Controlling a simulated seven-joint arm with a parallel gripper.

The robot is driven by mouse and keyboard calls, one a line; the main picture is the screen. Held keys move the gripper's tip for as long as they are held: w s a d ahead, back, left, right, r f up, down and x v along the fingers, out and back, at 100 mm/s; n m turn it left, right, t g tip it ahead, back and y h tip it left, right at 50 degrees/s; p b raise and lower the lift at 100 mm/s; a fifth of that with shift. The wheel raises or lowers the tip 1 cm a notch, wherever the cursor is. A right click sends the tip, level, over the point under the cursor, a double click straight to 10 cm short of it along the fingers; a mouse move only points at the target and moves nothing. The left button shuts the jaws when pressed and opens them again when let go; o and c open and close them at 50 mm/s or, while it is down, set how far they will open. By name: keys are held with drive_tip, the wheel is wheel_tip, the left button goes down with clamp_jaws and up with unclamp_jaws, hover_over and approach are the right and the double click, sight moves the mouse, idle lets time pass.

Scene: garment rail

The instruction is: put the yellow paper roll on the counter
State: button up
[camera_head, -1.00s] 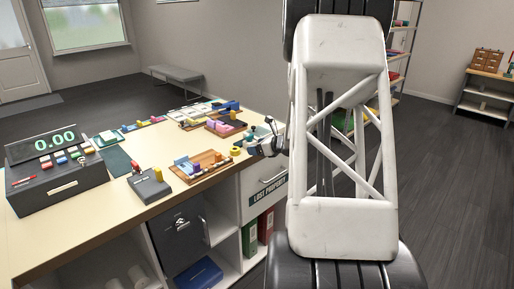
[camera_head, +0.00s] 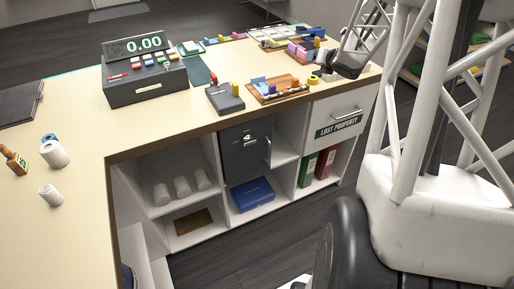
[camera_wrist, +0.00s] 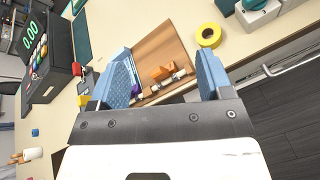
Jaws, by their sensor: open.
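The yellow paper roll (camera_wrist: 213,42) is a short ring lying flat on the counter (camera_wrist: 245,40), just right of a wooden tray, in the wrist view. In the head view the yellow roll (camera_head: 313,80) is small, at the tray's right end near the counter's front edge. My gripper (camera_wrist: 165,70) is open and empty. Its blue pads point over the wooden tray (camera_wrist: 168,42), with the roll beyond the right fingertip. In the head view my gripper (camera_head: 328,72) is close to the roll; its fingertips are too small to make out clearly.
The tray holds several small items, including orange and purple pieces. A black card terminal (camera_head: 222,98) and a cash register (camera_head: 145,85) stand to its left.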

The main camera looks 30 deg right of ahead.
drive_tip(key=s+a+r+m+g+h, duration=0.1)
drive_tip(key=s+a+r+m, duration=0.2)
drive_tip(key=a+m, duration=0.3)
drive_tip(key=s+a+r+m+g+h, duration=0.1)
drive_tip(key=s+a+r+m+g, duration=0.15)
drive_tip(key=s+a+m, duration=0.4)
drive_tip(key=a+r+m+h, duration=0.1)
drive_tip(key=a+r+m, duration=0.25)
drive_tip(key=a, duration=0.45)
drive_tip(key=s+a+f+m+g+y, duration=0.1)
drive_tip(key=s+a+m+g+y, duration=0.1)
drive_tip(key=s+a+m, duration=0.5)
drive_tip(key=s+a+f+m+g+y, duration=0.2)
drive_tip(key=s+a+m+g, duration=0.2)
drive_tip(key=s+a, duration=1.1)
drive_tip(key=s+m, duration=0.3)
drive_tip(key=s, duration=0.1)
drive_tip(key=shift+a+g, duration=0.2)
drive_tip(key=shift+g, duration=0.15)
